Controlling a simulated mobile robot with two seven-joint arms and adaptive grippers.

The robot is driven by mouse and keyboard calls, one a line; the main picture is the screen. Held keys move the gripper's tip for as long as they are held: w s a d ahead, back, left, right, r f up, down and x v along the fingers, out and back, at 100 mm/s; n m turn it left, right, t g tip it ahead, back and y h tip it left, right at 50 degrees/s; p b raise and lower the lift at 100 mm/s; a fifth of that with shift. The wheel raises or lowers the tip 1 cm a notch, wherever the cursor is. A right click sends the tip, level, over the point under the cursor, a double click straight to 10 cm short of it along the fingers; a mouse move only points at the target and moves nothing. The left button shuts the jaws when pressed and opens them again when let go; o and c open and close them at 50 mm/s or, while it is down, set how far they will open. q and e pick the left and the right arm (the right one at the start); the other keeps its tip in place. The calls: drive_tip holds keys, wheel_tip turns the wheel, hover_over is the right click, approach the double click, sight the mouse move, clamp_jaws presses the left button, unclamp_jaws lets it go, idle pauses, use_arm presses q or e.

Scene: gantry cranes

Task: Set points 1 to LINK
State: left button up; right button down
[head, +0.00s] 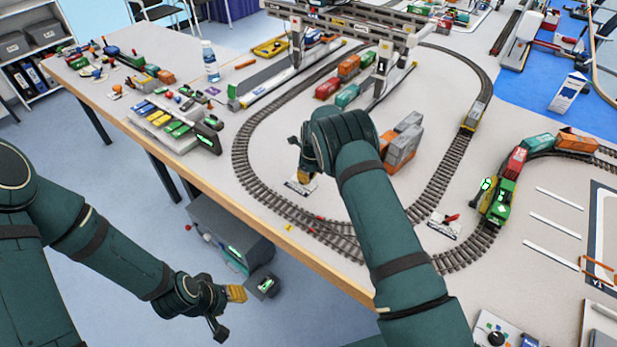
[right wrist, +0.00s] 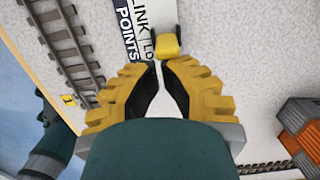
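A white label plate (head: 298,188) lies on the table inside the oval track; in the right wrist view the plate (right wrist: 134,22) reads "LINK", part of "LO", and "POINTS". A yellow lever knob (right wrist: 167,46) stands at the plate's edge, just past my right fingertips. My right gripper (right wrist: 160,64) has its yellow fingers close together, with a thin gap between the dark pads and nothing seen between them. In the head view my right gripper (head: 302,176) is low over the plate. My left gripper (head: 228,308) hangs off the table's front edge, empty; its finger gap is unclear.
The oval track (head: 245,160) surrounds the plate. Orange and grey containers (head: 402,145) stand right of my right gripper. A second plate with a red lever (head: 443,225) lies near a green locomotive (head: 500,203). A gantry crane (head: 345,28) stands behind.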

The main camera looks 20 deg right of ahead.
drive_tip(key=shift+w+a+b, duration=0.2)
drive_tip(key=shift+w+b, duration=0.05)
drive_tip(key=shift+b, duration=0.1)
use_arm(q)
drive_tip(key=shift+w+a+f, duration=0.1)
drive_tip(key=shift+a+f, duration=0.05)
drive_tip(key=shift+f, duration=0.25)
use_arm(e)
drive_tip(key=shift+r, duration=0.25)
use_arm(q)
drive_tip(key=shift+r+p, duration=0.3)
drive_tip(key=shift+p, duration=0.05)
use_arm(e)
drive_tip(key=shift+r, duration=0.7)
